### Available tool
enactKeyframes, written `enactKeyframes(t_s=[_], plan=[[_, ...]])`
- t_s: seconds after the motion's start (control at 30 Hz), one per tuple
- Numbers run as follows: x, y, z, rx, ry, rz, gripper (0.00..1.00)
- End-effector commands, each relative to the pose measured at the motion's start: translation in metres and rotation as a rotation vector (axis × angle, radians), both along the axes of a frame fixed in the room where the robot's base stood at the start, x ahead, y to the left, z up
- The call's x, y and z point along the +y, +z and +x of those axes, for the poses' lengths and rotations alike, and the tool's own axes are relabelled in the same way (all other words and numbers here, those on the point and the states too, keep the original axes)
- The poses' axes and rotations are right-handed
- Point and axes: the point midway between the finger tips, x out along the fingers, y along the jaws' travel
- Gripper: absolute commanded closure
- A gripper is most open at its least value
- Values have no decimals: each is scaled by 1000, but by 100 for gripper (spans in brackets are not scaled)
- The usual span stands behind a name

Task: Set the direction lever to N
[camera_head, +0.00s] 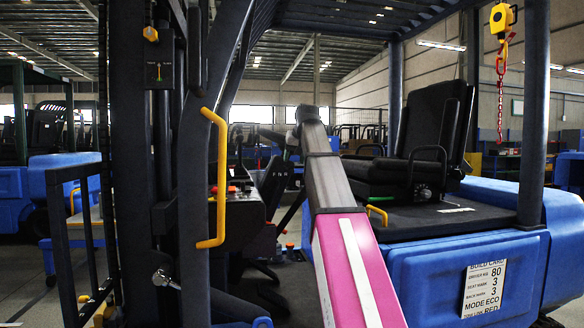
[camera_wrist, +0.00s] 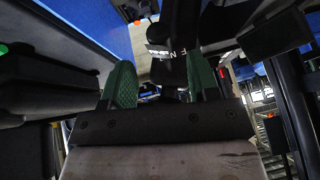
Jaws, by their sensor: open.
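A dark panel with the letters F, N and R (camera_head: 281,172) stands in the cab, just left of my arm in the head view. Part of this lettering, F and N (camera_wrist: 172,52), shows in the wrist view beyond my gripper. The direction lever itself is too dark to make out, so I cannot tell its position. My gripper (camera_wrist: 160,82) is open, with its green finger pads apart and pointing toward the lettered area. A dark shape shows between and beyond the fingers, but I cannot tell what it is. My arm hides the gripper in the head view.
The black seat (camera_head: 430,140) is right of my arm. A yellow grab handle (camera_head: 215,180) on the dark post stands left. A build card (camera_head: 484,287) is on the blue body. A yellow hoist (camera_head: 502,20) hangs a red chain.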

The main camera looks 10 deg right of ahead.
Motion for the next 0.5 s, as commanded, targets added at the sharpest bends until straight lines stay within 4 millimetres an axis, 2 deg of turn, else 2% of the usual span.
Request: enactKeyframes(t_s=[0.03, 0.2, 0.5], plan=[[-2, 10, -5, -3, 0, 0, 45], [-5, 31, -18, -2, 0, 0, 45], [-8, 46, -27, 0, 0, 0, 45]])
